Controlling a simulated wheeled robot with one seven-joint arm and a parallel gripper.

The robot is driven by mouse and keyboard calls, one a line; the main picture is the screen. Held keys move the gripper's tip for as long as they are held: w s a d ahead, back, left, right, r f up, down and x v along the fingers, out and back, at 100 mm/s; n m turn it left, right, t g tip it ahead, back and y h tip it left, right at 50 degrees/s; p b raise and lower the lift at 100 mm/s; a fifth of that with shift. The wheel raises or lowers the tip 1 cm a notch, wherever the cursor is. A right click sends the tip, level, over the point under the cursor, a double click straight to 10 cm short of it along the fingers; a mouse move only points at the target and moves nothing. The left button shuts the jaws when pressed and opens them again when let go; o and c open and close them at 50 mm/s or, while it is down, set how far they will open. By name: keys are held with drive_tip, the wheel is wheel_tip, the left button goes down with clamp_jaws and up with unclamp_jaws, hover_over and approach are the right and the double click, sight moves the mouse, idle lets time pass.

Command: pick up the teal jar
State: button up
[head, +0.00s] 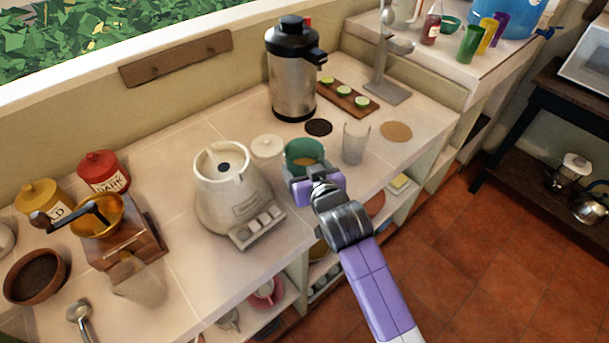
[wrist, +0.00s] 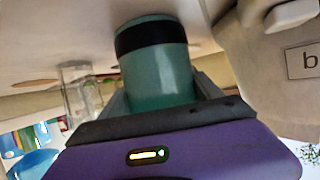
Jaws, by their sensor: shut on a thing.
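The teal jar (head: 305,150) is at the front edge of the tiled counter, between the white blender base and a clear glass. I cannot tell whether the jar touches the counter.
The white blender base (head: 235,195) stands close on the left. The clear glass (head: 355,142) stands close on the right. A white lid (head: 267,146), a dark round coaster (head: 318,127) and a steel flask (head: 293,80) are behind. A tan coaster (head: 396,131) lies farther right.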

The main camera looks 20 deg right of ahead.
drive_tip(key=shift+r, duration=0.25)
wheel_tip(320, 180, up, 20)
drive_tip(key=shift+f+b, duration=0.25)
drive_tip(key=shift+b, duration=0.2)
idle(0.9)
drive_tip(key=shift+r, duration=0.1)
idle(0.4)
